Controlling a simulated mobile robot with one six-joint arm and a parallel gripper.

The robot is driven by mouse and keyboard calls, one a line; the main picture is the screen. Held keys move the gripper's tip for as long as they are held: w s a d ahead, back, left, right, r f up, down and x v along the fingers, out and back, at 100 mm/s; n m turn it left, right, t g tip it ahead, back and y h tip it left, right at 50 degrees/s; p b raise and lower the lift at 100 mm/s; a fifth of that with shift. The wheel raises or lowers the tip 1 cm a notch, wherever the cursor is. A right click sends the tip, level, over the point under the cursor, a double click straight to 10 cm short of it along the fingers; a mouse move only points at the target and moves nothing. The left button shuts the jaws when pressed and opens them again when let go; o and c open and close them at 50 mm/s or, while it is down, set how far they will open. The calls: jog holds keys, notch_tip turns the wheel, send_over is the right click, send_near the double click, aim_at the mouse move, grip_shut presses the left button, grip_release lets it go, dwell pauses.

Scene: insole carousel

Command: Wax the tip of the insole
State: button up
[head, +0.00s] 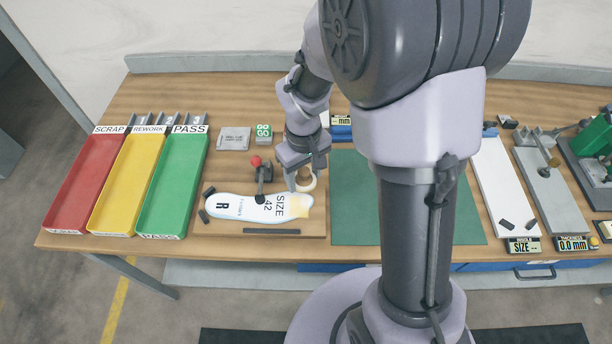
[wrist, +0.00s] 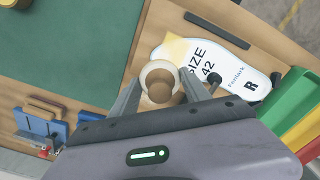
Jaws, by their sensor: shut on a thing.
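The white insole (head: 240,207), printed SIZE 42 and R, lies flat on a wooden board with its pale yellow tip (head: 297,204) to the right. In the wrist view the insole (wrist: 228,66) shows its yellow tip beside my fingers. My gripper (head: 303,180) is just behind the tip. It is shut on a round cream piece with a brown knob (wrist: 159,91), which looks like a wax applicator; the knob sits between the fingers. The cream rim seems close to the tip; whether it touches is not clear.
A red-knobbed clamp (head: 264,174) stands behind the insole's middle, and a dark bar (head: 272,231) lies in front. Red, yellow and green trays (head: 172,185) stand left. A green mat (head: 350,215) lies right, largely bare but partly hidden by my arm.

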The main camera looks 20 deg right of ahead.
jog(key=shift+r+p, duration=0.8)
jog(key=shift+r, duration=0.45)
jog(key=shift+f, duration=0.15)
